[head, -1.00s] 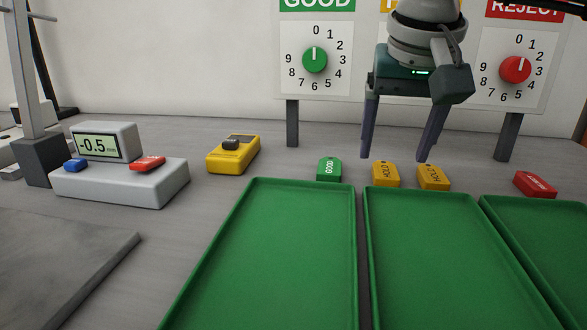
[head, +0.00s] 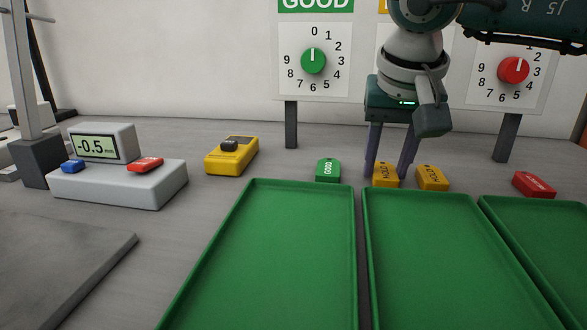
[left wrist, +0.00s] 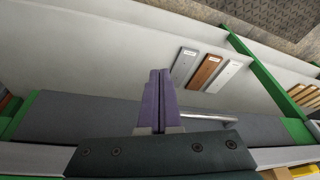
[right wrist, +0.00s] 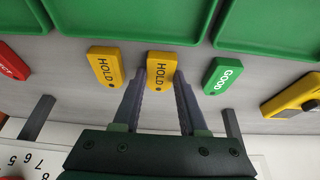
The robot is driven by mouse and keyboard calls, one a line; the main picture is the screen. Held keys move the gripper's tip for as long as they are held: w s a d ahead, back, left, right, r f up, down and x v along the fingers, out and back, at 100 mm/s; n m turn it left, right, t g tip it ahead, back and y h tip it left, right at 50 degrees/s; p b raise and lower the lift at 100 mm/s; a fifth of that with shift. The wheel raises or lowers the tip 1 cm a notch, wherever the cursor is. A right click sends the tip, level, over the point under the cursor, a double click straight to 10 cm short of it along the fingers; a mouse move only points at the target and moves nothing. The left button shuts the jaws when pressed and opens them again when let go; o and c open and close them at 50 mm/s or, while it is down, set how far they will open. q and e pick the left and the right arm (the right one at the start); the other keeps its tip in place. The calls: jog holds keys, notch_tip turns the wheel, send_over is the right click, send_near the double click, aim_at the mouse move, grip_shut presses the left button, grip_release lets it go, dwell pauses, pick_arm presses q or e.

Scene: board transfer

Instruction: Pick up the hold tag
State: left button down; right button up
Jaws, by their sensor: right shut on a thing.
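Two yellow hold tags lie on the bench behind the middle green tray. My right gripper (head: 389,172) points down and is shut on the left one of them in the head view, the left hold tag (head: 386,178). The right wrist view shows this hold tag (right wrist: 161,70) between the two fingertips. The other hold tag (head: 433,178) lies just right of it; it also shows in the right wrist view (right wrist: 104,66). My left gripper (left wrist: 158,92) shows only in the left wrist view, its fingers together and empty.
A green good tag (head: 328,170) and a red tag (head: 534,184) lie on either side. Green trays (head: 355,250) fill the front. A yellow device (head: 232,157) and a grey display unit (head: 120,180) stand at left. Dial signs (head: 314,68) stand behind.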

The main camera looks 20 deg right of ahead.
grip_shut()
